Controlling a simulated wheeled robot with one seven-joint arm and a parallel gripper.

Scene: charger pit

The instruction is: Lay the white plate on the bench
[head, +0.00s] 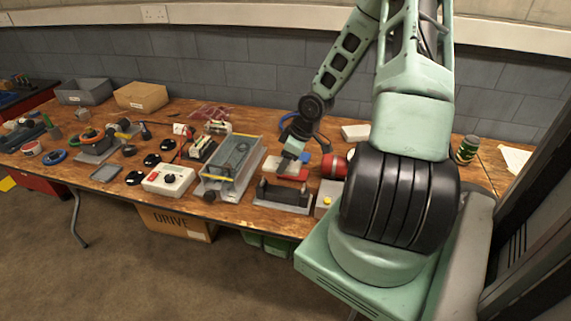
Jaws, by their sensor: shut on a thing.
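My gripper (289,158) is low over the middle of the bench (132,167), pointing down. It is shut on a thin pale piece, which looks like the white plate (272,163). The plate shows as a small light patch at the fingertips, partly hidden by the gripper. It is just above or beside a red block (291,174) and a blue piece (304,157). I cannot tell whether the plate touches anything below it.
A grey clear-topped tray unit (230,165) stands left of my gripper, a dark cradle on a grey base (281,196) in front. A red cylinder (334,167) is to the right. A white control box (168,180) and several black knobs lie further left. A white block (356,132) lies behind.

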